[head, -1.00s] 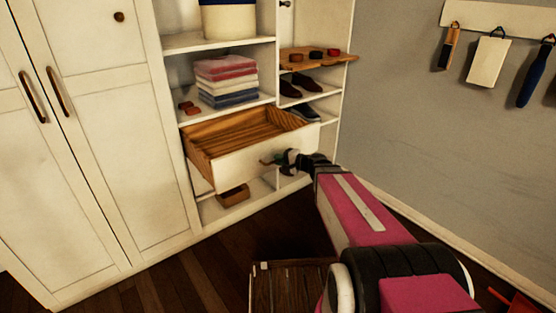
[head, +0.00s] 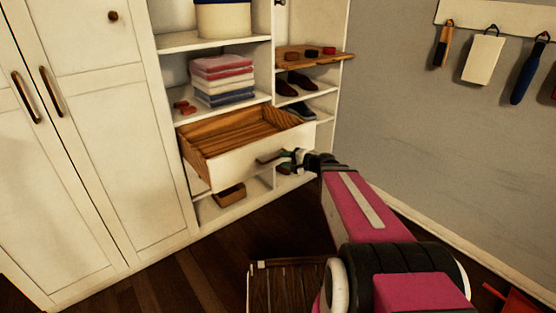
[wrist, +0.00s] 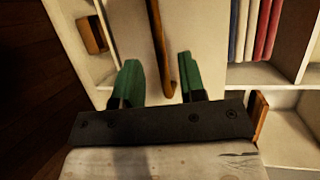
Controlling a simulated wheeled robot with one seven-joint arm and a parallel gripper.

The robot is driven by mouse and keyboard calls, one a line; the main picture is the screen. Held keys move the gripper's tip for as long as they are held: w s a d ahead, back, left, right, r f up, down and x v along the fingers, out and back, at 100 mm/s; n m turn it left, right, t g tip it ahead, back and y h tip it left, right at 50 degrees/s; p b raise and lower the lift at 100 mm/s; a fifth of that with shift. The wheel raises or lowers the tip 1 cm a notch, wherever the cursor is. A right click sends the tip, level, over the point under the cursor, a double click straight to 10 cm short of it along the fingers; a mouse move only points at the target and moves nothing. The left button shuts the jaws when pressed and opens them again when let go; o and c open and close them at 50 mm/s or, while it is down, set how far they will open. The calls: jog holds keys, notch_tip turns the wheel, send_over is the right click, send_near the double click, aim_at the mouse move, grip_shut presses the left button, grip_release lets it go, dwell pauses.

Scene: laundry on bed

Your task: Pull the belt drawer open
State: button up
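The belt drawer (head: 247,164) stands pulled out of the white wardrobe, its wooden inside (head: 240,132) showing and looking empty. Its brown bar handle (head: 268,158) is on the white front; in the wrist view the handle (wrist: 161,45) runs between and ahead of my fingers. My gripper (head: 290,156) is just in front of the drawer front, at the right of the handle. In the wrist view my gripper (wrist: 158,84) has its two green fingers wide apart, with gaps to the handle on both sides. It holds nothing.
Folded towels (head: 222,80) lie on the shelf above the drawer. A brown box (head: 229,194) sits on the shelf below. A wooden board (head: 310,58) juts out at the right. A slatted wooden piece (head: 285,285) stands on the floor near my arm.

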jog(key=v, duration=0.6)
jog(key=s+d+f+n+g+h, duration=0.3)
jog(key=s+f+n+g+h, duration=0.4)
jog(key=s+f+h, duration=0.5)
jog(key=shift+d+f+n+g+h, duration=0.2)
jog(key=shift+f+n+g+h, duration=0.15)
jog(key=shift+g+h, duration=0.35)
